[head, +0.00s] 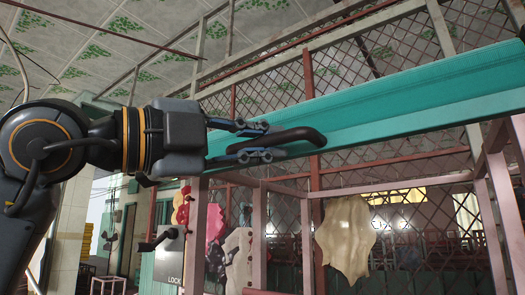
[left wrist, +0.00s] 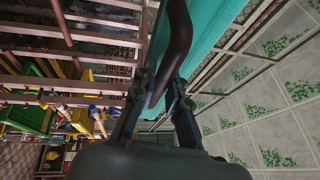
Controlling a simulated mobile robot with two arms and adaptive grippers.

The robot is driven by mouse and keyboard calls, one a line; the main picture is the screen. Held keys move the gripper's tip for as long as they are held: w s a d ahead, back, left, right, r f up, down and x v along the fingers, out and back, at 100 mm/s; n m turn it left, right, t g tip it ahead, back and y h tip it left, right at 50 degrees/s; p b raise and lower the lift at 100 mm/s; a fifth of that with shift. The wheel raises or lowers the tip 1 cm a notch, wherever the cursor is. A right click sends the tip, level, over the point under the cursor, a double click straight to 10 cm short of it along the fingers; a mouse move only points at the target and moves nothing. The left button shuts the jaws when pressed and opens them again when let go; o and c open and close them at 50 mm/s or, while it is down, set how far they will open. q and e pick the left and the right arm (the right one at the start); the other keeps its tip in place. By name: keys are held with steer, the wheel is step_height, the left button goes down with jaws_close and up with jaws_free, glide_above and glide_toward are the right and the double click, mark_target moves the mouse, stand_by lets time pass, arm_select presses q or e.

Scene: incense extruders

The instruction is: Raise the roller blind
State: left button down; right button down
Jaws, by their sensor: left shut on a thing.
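The roller blind (head: 410,105) is a teal band that runs across the right half of the head view, rising to the right; it also shows in the left wrist view (left wrist: 215,25). A dark curved handle (head: 305,136) is at its lower left part, and shows in the left wrist view (left wrist: 178,40). My left gripper (head: 267,141) comes in from the left and is shut on the handle, with one finger on each side of it. The left wrist view shows the handle between the fingers (left wrist: 160,90). My right gripper is in neither view.
Pinkish posts and rails (head: 313,192) with diamond lattice (head: 400,215) stand below and behind the blind. A pale hide-like sheet (head: 343,240) hangs on the lattice. A grey sign (head: 169,258) is at lower left. A patterned tile ceiling (head: 150,35) is above.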

arm_select(q)
steer(key=c, duration=1.3)
jaws_free()
steer(key=shift+c, duration=0.2)
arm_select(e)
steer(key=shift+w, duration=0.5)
arm_select(q)
steer(key=v, duration=1.2)
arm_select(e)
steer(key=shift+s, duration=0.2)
arm_select(q)
steer(key=shift+r, duration=0.1)
